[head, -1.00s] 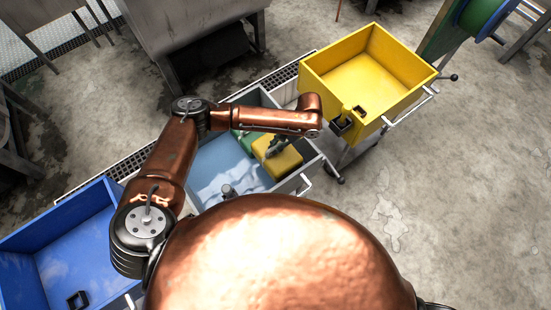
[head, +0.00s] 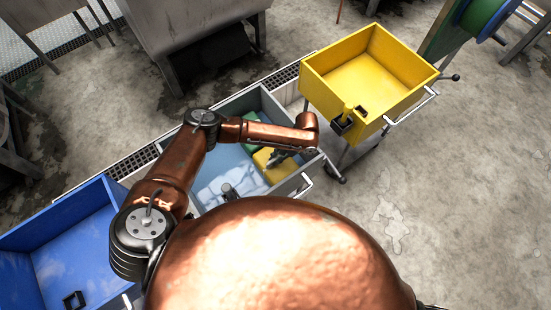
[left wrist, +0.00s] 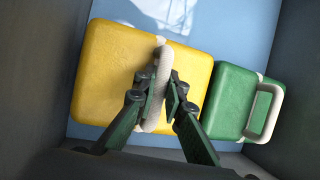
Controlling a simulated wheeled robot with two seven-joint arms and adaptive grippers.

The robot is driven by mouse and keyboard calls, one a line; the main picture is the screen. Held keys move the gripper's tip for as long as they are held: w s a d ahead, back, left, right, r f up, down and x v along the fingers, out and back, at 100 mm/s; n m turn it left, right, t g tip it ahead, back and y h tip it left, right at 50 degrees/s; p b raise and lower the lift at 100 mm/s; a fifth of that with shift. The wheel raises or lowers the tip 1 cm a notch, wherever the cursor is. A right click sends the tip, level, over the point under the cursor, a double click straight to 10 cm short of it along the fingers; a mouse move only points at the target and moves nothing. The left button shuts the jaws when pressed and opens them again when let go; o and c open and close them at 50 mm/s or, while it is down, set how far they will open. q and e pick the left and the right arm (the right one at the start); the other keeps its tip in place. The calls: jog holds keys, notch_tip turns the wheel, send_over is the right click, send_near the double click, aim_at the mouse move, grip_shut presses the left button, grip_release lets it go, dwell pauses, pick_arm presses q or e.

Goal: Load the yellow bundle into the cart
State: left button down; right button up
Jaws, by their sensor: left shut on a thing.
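The yellow bundle (left wrist: 110,72) is a rounded block with a pale loop handle (left wrist: 156,88) across its top. It lies in the grey cart's blue-floored bin, and it also shows in the head view (head: 268,160). My left gripper (left wrist: 163,88) is over the bundle, its green fingers shut on the pale handle. In the head view the left gripper (head: 277,157) reaches down into the grey bin (head: 305,170). A yellow cart (head: 372,82) stands at the upper right, empty inside. My right gripper is not in view.
A green bundle (left wrist: 232,105) with its own pale handle lies right beside the yellow one. A blue cart (head: 75,235) stands at lower left. A drain grate (head: 285,75) runs behind the carts. Open floor (head: 460,180) lies at right.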

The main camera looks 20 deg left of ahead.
pick_arm(q)
jog(key=c, duration=2)
grip_release()
jog(key=p+v, duration=0.1)
jog(key=v, duration=1.1)
